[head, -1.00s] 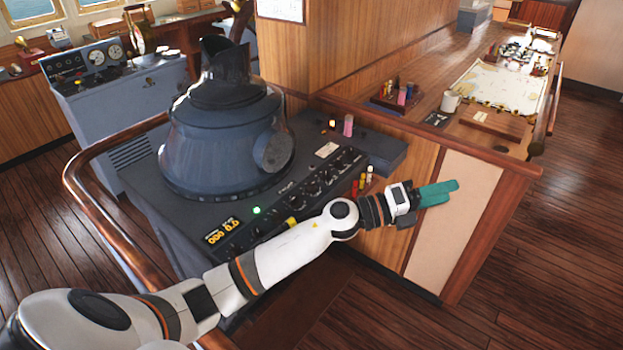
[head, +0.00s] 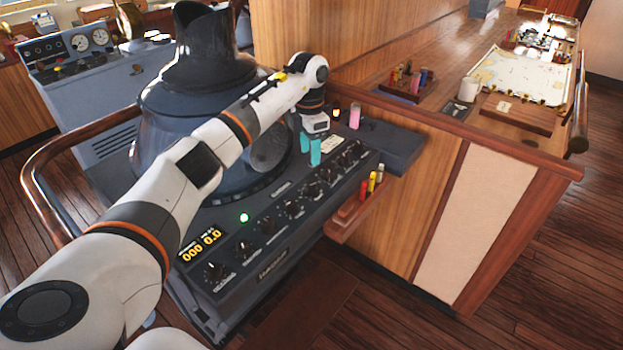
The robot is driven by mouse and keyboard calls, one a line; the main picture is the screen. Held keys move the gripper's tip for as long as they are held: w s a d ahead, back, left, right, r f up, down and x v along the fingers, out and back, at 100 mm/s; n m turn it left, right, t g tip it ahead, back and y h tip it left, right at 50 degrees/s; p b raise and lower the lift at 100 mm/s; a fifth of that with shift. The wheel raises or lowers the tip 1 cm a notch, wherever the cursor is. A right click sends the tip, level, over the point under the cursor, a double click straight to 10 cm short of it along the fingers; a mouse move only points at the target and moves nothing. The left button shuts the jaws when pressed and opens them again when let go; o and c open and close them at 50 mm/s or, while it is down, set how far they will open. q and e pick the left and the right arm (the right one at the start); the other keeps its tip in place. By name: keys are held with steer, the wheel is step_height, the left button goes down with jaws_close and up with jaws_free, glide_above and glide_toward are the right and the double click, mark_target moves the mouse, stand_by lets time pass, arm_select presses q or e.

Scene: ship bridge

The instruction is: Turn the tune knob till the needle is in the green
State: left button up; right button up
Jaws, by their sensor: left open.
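A row of dark knobs (head: 293,208) runs along the front panel of the dark radar console (head: 225,217). Their labels are too small to read, so I cannot tell which is the tune knob. I cannot make out a needle or a green band. A green lamp (head: 244,217) glows on the panel, and a yellow display (head: 200,246) is lit at its left end. My left gripper (head: 309,150) is open, with teal fingers pointing down above the right part of the console, just behind the knob row. It appears apart from the knobs. My right gripper is out of view.
The big dark viewing hood (head: 212,50) stands behind my left arm. A pink item (head: 354,116) stands right of the gripper. A wooden rail (head: 85,137) curves round the left side.

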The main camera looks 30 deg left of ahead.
mark_target(311, 185)
arm_select(q)
steer(key=f, duration=0.2)
steer(key=s+f+p, duration=0.1)
steer(key=shift+s+d, duration=0.1)
steer(key=shift+d, duration=0.3)
steer(key=shift+w+a+f+p, duration=0.1)
steer(key=shift+f+p, duration=0.05)
steer(key=shift+f, duration=0.4)
steer(key=shift+w+f+p, duration=0.1)
steer(key=shift+f+p, duration=0.05)
steer(key=shift+f, duration=0.35)
steer(key=f, duration=0.3)
steer(key=shift+w+a+f+p, duration=0.15)
steer(key=shift+w+a+p, duration=0.1)
steer(key=shift+w+p, duration=0.1)
steer(key=shift+s+d+f, duration=0.1)
steer(key=shift+f, duration=0.6)
steer(key=shift+s+d+f, duration=0.1)
steer(key=shift+f, duration=0.15)
steer(key=shift+c, duration=1.2)
steer(key=c, duration=0.7)
steer(key=shift+c, duration=0.2)
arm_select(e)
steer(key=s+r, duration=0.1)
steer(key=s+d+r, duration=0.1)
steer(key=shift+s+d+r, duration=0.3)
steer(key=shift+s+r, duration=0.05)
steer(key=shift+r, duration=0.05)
